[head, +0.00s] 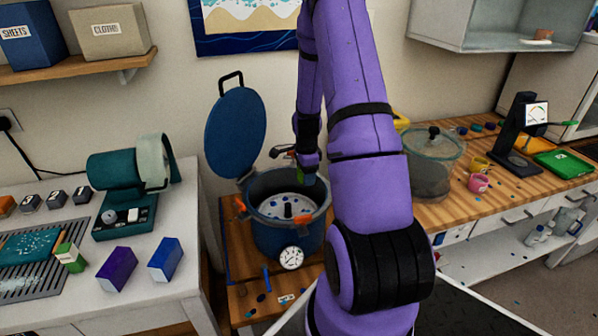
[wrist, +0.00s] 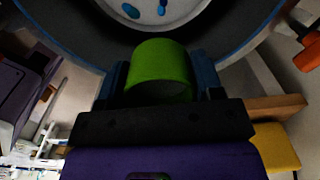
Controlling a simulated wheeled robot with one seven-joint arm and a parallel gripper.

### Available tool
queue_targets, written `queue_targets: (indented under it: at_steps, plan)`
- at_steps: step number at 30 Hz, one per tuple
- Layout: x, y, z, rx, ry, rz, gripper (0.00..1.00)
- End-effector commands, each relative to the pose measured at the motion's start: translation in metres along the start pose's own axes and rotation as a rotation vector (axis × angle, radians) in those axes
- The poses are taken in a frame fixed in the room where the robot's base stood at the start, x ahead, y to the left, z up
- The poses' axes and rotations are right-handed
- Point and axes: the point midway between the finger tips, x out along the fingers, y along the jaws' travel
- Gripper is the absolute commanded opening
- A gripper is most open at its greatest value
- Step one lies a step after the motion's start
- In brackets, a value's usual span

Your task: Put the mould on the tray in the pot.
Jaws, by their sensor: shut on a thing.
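My gripper (head: 308,165) is at the right back of the open pot, near or over its rim. In the wrist view my gripper (wrist: 158,75) is shut on a green rounded thing (wrist: 160,72), which looks like the mould. The green thing shows only in part in the head view (head: 308,175). The blue-grey pot (head: 285,238) stands open, its blue lid (head: 235,132) tilted up at the left. Inside it is a pale, spotted plate (head: 273,207) with a dark centre post. The pot's rim also shows in the wrist view (wrist: 65,45). A grey slatted tray (head: 40,286) is on the left table.
A clear-domed vessel (head: 430,165) and pink cup (head: 479,182) stand on the right counter. A gauge (head: 291,258) is on the pot's front.

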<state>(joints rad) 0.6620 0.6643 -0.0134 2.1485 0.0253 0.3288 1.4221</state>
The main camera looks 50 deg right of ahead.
Motion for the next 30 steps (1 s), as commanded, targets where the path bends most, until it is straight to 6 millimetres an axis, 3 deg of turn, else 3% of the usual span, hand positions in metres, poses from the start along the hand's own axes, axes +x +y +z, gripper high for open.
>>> queue_targets:
  at_steps: [30]
  plan:
    - [0.096, 0.0, 0.0, 0.002, 0.0, 0.002, 0.36]
